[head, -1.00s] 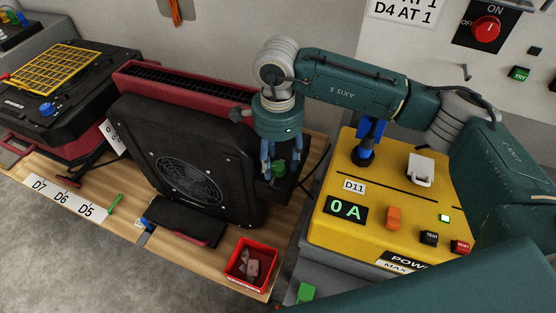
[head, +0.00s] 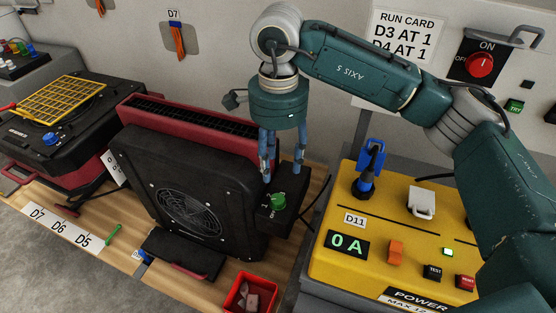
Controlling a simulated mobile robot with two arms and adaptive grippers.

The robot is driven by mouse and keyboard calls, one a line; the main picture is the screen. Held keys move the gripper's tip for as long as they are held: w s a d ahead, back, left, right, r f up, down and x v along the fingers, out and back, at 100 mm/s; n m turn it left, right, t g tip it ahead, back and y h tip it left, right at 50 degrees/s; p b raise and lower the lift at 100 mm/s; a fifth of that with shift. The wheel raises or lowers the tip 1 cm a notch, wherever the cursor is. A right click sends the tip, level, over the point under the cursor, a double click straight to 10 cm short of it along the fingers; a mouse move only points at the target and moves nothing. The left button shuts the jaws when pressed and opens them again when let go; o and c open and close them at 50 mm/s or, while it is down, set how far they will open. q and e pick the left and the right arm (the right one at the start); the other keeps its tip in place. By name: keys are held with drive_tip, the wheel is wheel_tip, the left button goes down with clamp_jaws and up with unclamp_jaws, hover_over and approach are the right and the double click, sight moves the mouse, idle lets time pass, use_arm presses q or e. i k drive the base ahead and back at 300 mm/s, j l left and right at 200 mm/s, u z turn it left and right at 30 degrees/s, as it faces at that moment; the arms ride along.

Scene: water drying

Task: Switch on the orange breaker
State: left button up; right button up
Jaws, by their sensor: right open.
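The orange breaker (head: 396,251) is a small rocker switch on top of the yellow power box (head: 330,283), just right of the green "0 A" display (head: 348,243). Which way it is tipped is too small to tell. My right gripper (head: 283,178) is open and empty, pointing down. Its blue fingertips are just above the green knob (head: 278,202) at the right side of the black fan unit (head: 190,185), well to the left of the breaker. My left gripper is not in view.
A blue plug (head: 367,184) and a white-handled switch (head: 421,203) stand up from the yellow box. Black TEST (head: 432,272) and red RESET (head: 466,281) buttons are right of the breaker. A red bin (head: 243,304) sits on the bench. A red rotary switch (head: 480,65) is on the wall.

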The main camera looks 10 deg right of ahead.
sight(395, 248)
drive_tip(key=k, duration=1.5)
